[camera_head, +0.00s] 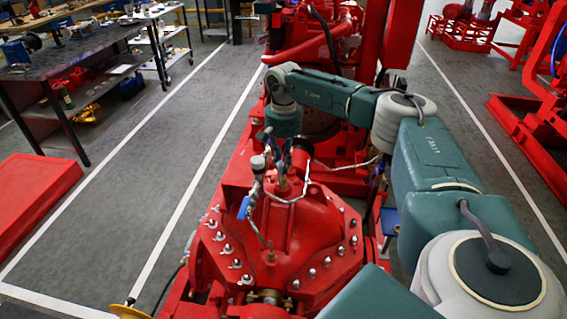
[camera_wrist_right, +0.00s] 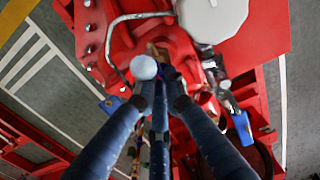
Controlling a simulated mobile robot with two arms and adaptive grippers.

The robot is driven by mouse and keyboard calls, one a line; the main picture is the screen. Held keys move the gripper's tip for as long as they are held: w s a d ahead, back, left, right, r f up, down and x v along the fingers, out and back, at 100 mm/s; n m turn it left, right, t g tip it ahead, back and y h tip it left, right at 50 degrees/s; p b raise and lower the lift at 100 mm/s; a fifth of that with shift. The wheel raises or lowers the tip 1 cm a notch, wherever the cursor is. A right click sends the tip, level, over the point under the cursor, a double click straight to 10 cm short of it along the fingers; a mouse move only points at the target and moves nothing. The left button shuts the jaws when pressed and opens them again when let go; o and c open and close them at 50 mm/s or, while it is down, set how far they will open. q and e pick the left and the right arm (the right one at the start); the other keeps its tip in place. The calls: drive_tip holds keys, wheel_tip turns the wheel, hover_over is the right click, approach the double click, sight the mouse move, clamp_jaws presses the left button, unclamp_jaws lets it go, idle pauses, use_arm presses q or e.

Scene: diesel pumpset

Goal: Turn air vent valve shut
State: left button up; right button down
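The red pump casing (camera_head: 315,225) carries thin pipework and small valves on top. One valve has a blue lever handle (camera_head: 243,208), hanging down on the left side. In the right wrist view, one blue handle (camera_wrist_right: 240,127) is at the right and another (camera_wrist_right: 110,103) at the left; I cannot tell which is the air vent valve's. My right gripper (camera_head: 290,150) points down at the pipework above the casing. In the wrist view its fingertips (camera_wrist_right: 162,88) are close together beside a pale round knob (camera_wrist_right: 144,68). Whether they grip anything is hidden. My left gripper is out of view.
A round grey gauge-like part (camera_head: 258,163) stands close left of my right gripper. Bolts ring the casing. A workbench (camera_head: 75,55) with tools stands at the far left, and a red platform (camera_head: 35,205) lies below it. The grey floor between is clear.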

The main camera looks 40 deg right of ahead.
drive_tip(key=shift+r+m, duration=0.1)
drive_tip(key=shift+m, duration=0.2)
drive_tip(key=m+p, duration=0.1)
drive_tip(key=m, duration=0.3)
drive_tip(key=shift+m, duration=0.3)
drive_tip(key=m+p, duration=0.1)
drive_tip(key=m, duration=0.4)
drive_tip(key=shift+a+m, duration=0.1)
drive_tip(key=shift+m, duration=0.2)
drive_tip(key=m+p, duration=0.1)
drive_tip(key=m, duration=0.2)
drive_tip(key=shift+w, duration=0.1)
drive_tip(key=shift+m, duration=1.8)
drive_tip(key=shift+r, duration=0.1)
drive_tip(key=c, duration=1.8)
unclamp_jaws()
drive_tip(key=shift+a, duration=0.1)
